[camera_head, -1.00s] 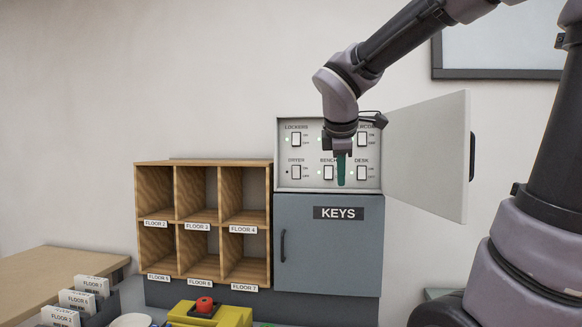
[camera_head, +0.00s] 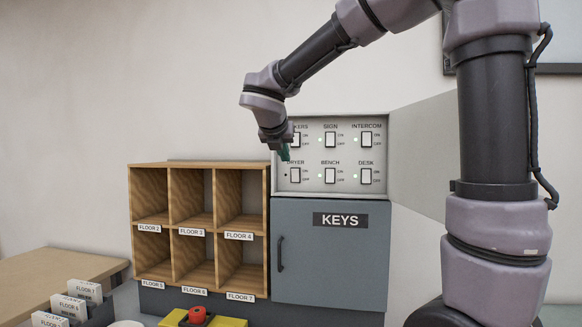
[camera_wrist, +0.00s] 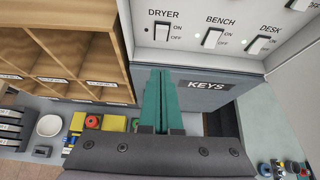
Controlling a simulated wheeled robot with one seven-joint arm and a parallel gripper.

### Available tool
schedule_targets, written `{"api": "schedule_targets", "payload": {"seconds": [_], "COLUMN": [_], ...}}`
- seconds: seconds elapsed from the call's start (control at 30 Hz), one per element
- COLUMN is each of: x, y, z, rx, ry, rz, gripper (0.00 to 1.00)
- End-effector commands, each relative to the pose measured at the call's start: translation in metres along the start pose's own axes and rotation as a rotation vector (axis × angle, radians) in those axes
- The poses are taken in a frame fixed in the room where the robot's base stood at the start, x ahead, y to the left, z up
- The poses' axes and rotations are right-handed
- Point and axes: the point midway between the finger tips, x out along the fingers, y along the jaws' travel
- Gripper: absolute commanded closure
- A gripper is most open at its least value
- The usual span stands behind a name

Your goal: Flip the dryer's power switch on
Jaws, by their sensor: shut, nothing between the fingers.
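The switch panel (camera_head: 345,188) is in the open upper box, with two rows of white rocker switches. The dryer switch (camera_head: 296,175) is at the left of the lower row; its small lamp looks dark, while the bench and desk lamps look green. The dryer switch also shows at the top of the wrist view (camera_wrist: 161,30). My gripper (camera_head: 285,153) is shut and empty, with green fingers. In the head view its tips are just above and left of the dryer switch. In the wrist view the fingers (camera_wrist: 167,72) point up toward that switch; contact cannot be told.
The bench switch (camera_head: 330,175) and desk switch (camera_head: 366,176) are to the right. The panel's open door (camera_head: 425,150) stands out on the right, partly behind my arm. Below are the grey KEYS cabinet (camera_head: 335,260) and wooden pigeonholes (camera_head: 170,265). A yellow box with a red button (camera_head: 197,313) is in front.

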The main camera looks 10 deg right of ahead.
Motion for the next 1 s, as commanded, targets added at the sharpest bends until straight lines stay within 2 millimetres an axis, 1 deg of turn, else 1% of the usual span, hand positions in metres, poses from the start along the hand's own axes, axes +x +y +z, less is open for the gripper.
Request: {"api": "schedule_targets", "payload": {"seconds": [0.17,0.5,0.57,0.63,0.8,1.0], "x": [0.021,0.093,0.104,0.111,0.123,0.127], "y": [-0.001,-0.001,-0.001,-0.001,-0.001,-0.001], "z": [-0.001,-0.001,0.001,0.011,0.024,0.028], "rx": [-0.001,-0.001,0.002,0.003,0.003,0.002], "ry": [0.003,0.003,0.003,0.0,0.001,0.001], "rz": [-0.004,-0.004,-0.003,-0.003,-0.001,-0.002], "gripper": [1.0,1.0,1.0,1.0,1.0,1.0]}}
